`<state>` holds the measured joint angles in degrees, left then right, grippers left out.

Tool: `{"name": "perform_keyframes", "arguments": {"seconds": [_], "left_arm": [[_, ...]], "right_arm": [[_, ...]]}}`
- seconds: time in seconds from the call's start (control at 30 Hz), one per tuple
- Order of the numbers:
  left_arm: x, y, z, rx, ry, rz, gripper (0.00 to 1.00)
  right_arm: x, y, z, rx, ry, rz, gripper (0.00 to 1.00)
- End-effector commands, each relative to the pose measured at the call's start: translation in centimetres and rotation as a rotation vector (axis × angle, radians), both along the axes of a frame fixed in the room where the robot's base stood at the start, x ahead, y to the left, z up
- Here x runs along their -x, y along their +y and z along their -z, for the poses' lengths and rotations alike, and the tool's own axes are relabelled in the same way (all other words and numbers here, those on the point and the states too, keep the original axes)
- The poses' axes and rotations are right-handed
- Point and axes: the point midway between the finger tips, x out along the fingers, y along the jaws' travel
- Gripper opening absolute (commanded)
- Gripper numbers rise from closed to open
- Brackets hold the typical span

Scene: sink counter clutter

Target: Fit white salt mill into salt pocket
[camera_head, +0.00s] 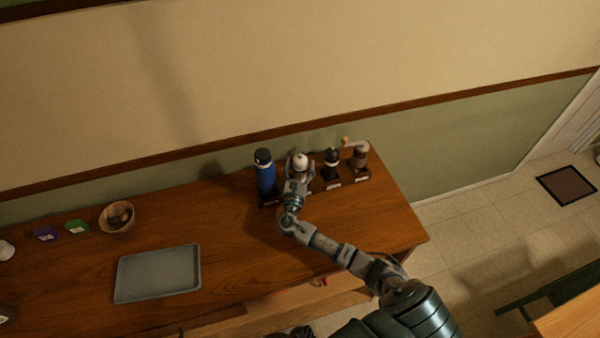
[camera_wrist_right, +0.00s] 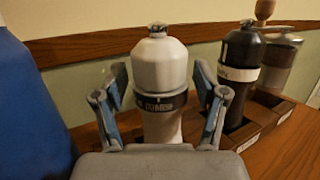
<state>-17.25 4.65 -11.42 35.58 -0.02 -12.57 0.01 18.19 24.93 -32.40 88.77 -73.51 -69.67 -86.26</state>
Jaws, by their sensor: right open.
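The white salt mill (camera_wrist_right: 160,75) stands upright between the two spread fingers of my right gripper (camera_wrist_right: 161,105) in the right wrist view. It has a dark band with lettering around its middle and a metal knob on top. The fingers stand apart on both sides of it. In the head view the mill's white top (camera_head: 300,161) shows just past my right gripper (camera_head: 299,173), in a row at the back of the counter. The pocket under the mill is hidden by the gripper, so I cannot tell how it is seated. My left gripper is not in view.
A blue bottle (camera_head: 265,175) stands left of the mill. A dark pepper mill (camera_head: 331,158) and a grinder with a handle (camera_head: 360,157) stand to the right in labelled dark pockets. A grey tray (camera_head: 157,296) and a bowl (camera_head: 117,202) lie on the counter's left.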

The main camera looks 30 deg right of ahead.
Motion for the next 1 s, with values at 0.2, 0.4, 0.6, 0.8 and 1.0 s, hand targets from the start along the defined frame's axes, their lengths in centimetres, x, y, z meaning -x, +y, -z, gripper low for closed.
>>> {"name": "perform_keyframes", "arguments": {"seconds": [0.2, 0.4, 0.6, 0.8, 1.0], "left_arm": [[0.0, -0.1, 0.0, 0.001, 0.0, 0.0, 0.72], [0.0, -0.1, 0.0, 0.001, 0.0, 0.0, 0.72], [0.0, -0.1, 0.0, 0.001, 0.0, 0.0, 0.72], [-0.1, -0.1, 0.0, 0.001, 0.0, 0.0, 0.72], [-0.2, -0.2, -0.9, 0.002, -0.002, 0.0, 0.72]], "right_arm": [[-0.1, 0.0, -4.1, -0.002, -0.006, 0.0, 0.72], [-0.1, -0.1, -5.5, -0.001, -0.004, 0.001, 0.72], [-0.1, -0.1, -5.6, -0.001, -0.004, 0.001, 0.72], [-0.1, -0.1, -5.6, 0.0, -0.005, 0.002, 0.72], [-0.1, -0.1, -6.5, -0.001, -0.007, 0.002, 0.72]]}}
